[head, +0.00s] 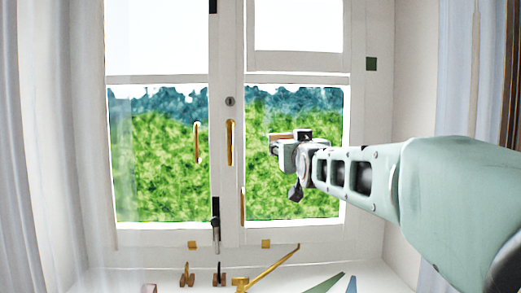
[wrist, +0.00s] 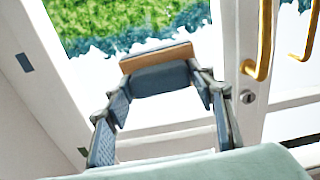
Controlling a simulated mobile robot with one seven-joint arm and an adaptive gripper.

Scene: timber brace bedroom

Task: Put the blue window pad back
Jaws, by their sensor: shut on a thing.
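My gripper (head: 288,142) is in front of the right window pane, shut on a small tan-edged block. In the wrist view my gripper (wrist: 165,95) has its two fingers on either side of this block (wrist: 157,57), which shows a tan strip and a blue-grey face. In the head view only a brownish bit of it (head: 282,136) shows; I cannot tell for sure that it is the blue window pad. A flat blue-grey square (wrist: 25,62) is on the white surface beside the window in the wrist view.
The casement window has brass handles (head: 230,143). A dark green square (head: 371,63) is on the right of the frame. On the sill lie a brass stay (head: 268,270), a green wedge (head: 324,284), a blue wedge (head: 351,286) and small wooden pieces (head: 187,278). Curtains hang on both sides.

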